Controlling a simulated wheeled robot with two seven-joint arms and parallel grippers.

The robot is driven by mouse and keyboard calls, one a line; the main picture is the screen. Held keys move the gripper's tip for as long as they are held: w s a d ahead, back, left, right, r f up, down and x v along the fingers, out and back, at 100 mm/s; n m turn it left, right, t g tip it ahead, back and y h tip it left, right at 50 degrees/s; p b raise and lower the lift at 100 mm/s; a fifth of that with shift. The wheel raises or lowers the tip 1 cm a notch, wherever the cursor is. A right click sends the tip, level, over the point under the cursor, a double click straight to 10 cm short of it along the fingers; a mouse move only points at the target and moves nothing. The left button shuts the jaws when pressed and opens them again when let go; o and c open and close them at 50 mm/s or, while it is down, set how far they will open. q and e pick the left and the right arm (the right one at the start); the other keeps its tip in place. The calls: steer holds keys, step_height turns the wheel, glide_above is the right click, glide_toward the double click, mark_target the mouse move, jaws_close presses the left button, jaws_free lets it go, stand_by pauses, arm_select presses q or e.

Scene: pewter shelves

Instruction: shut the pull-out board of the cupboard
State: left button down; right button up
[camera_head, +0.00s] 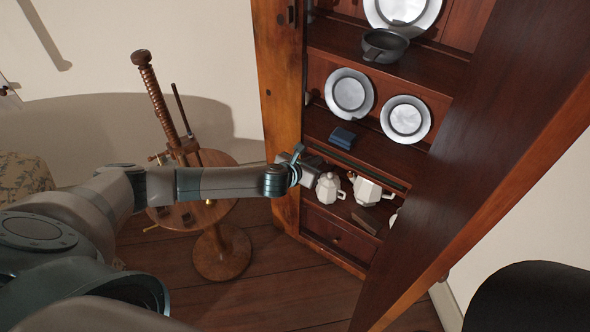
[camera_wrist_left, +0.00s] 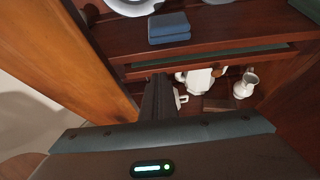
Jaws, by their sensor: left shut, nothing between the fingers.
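The cupboard (camera_head: 283,100) stands at the right with its shelves facing me. The pull-out board (camera_head: 375,175) shows as a narrow dark strip below the shelf with the blue box; in the left wrist view the board (camera_wrist_left: 215,59) has a greenish top and a wooden front edge. How far it sticks out is hard to tell. My left gripper (camera_head: 318,166) is shut and empty at the left end of the board. In the left wrist view its fingers (camera_wrist_left: 160,92) overlap the board's front edge; contact cannot be made out. My right gripper is not in view.
White pots (camera_head: 328,188) (camera_head: 368,190) stand in the compartment below the board. A blue box (camera_head: 342,138), pewter plates (camera_head: 350,92) and a dark pan (camera_head: 384,45) are on the shelves above. A round wooden table (camera_head: 222,215) stands left of the cupboard, under my left arm.

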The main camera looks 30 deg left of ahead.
arm_select(q)
steer(key=v, duration=1.3)
steer(key=shift+s+r, duration=0.15)
steer(key=shift+s, duration=0.15)
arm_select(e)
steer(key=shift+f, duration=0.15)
arm_select(q)
steer(key=c, duration=1.9)
jaws_free()
steer(key=shift+o, duration=1.2)
steer(key=shift+d, duration=0.35)
steer(key=d+n+t+h+b, duration=0.1)
steer(key=d+t+h+b, duration=0.4)
steer(key=d, duration=0.8)
steer(key=s+a+f+n+y+b, duration=0.1)
steer(key=s+a+f+y+b, duration=0.1)
steer(key=f, duration=0.3)
steer(key=s+a+f+n+t+y+b, duration=0.1)
steer(key=s+a+f+y+b, duration=0.1)
steer(key=f, duration=0.4)
steer(key=shift+s+b, duration=0.55)
steer(key=shift+s, duration=0.15)
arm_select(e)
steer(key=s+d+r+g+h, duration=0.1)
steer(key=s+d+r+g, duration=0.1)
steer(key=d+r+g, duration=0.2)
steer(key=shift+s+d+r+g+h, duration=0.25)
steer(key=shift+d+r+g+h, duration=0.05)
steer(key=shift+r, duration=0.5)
